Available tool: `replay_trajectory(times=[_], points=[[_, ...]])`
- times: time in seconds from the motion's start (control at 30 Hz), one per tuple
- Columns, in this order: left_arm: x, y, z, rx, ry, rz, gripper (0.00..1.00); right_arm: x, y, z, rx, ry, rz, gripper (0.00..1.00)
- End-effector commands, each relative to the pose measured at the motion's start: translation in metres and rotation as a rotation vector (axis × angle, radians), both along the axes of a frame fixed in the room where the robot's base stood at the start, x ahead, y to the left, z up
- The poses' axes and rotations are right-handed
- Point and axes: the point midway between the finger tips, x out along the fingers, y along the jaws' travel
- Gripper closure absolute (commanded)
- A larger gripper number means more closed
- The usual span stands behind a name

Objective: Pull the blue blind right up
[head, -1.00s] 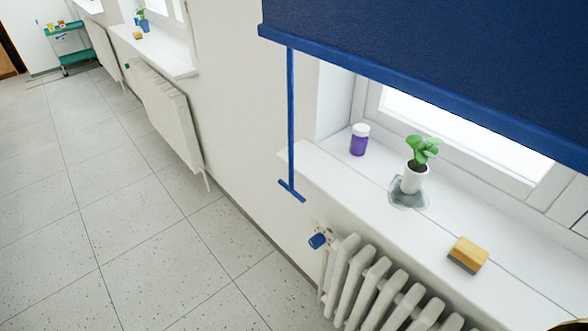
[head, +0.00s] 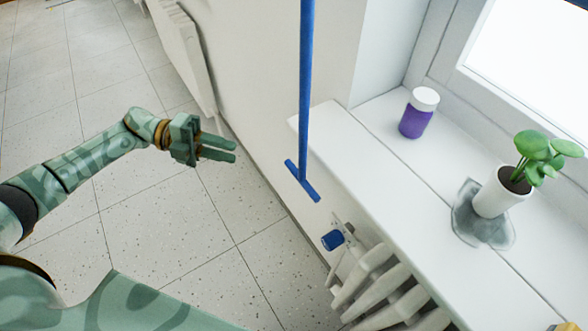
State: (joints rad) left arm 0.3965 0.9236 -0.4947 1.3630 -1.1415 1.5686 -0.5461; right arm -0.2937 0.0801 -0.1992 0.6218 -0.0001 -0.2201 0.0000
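The blue pull bar (head: 306,90) of the blind hangs down in front of the wall beside the window recess. Its lower end has a short blue crosspiece handle (head: 302,181), just left of the sill's front corner. Only a dark sliver, perhaps the blind's lower edge, shows at the top right corner; the rest of the blind is out of frame. My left gripper (head: 234,150) is left of the handle, apart from it and empty, with a gap between its two fingers. My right gripper is not in view.
The white sill (head: 365,170) holds a purple jar (head: 417,114) with a white lid and a potted plant (head: 495,195) on a grey patch. Below it are a radiator (head: 375,285) and its blue valve knob (head: 332,240). The tiled floor (head: 130,215) at left is clear.

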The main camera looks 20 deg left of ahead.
Motion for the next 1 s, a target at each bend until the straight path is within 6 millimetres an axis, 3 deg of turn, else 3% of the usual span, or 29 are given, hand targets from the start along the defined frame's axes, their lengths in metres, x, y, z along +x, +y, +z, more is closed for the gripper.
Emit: replay_trajectory(times=[0.4,0.6,0.8,1.0], points=[[0.011,-0.096,-0.01,-0.008,-0.001,0.001,0.77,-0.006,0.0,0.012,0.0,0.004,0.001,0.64],[0.015,-0.134,-0.017,-0.007,0.001,0.002,0.77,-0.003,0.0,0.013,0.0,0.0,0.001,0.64],[0.017,-0.151,-0.02,-0.005,0.002,0.004,0.77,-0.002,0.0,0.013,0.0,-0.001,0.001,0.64],[0.018,-0.153,-0.02,-0.004,0.002,0.005,0.77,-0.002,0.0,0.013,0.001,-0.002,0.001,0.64]])
